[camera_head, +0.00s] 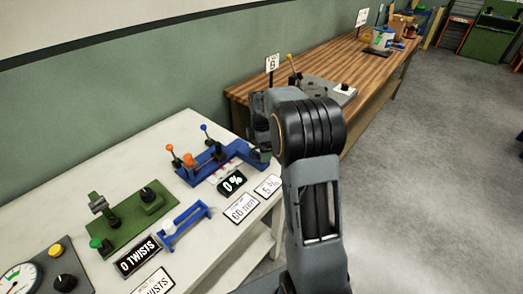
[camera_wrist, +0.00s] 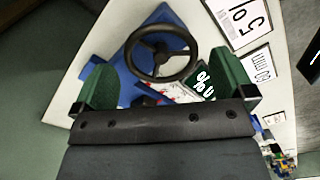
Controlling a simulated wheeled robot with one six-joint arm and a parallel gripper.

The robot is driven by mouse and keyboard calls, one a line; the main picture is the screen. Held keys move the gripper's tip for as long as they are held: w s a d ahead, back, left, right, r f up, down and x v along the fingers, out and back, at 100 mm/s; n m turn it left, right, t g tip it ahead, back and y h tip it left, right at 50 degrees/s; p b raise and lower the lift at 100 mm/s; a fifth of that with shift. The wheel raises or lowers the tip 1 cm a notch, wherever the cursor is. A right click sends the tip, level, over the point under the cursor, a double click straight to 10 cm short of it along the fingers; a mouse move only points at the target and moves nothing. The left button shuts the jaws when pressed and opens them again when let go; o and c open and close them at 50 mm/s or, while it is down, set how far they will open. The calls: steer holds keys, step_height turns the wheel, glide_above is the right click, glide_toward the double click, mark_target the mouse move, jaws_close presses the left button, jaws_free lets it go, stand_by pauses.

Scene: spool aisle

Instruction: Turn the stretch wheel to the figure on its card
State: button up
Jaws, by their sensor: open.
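The black three-spoked stretch wheel (camera_wrist: 161,51) shows in the wrist view on a blue rig. In the camera_head view its place is hidden behind my arm. My open gripper (camera_wrist: 166,70) has a green-padded finger to either side of the wheel in the picture; neither visibly touches it. I cannot tell the depth gap. The blue rig (camera_head: 207,168) lies on the white table.
A 60 mm card (camera_head: 240,208) lies beside the 5 % card. A green rig (camera_head: 130,213) and a 0 TWISTS display (camera_head: 137,257) are further left on the white table (camera_head: 95,165). A wooden bench (camera_head: 340,62) stands behind. The grey floor at right is clear.

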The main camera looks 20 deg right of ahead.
steer(key=shift+f, duration=0.75)
steer(key=shift+c, duration=0.5)
steer(key=c, duration=0.6)
steer(key=shift+c, duration=0.2)
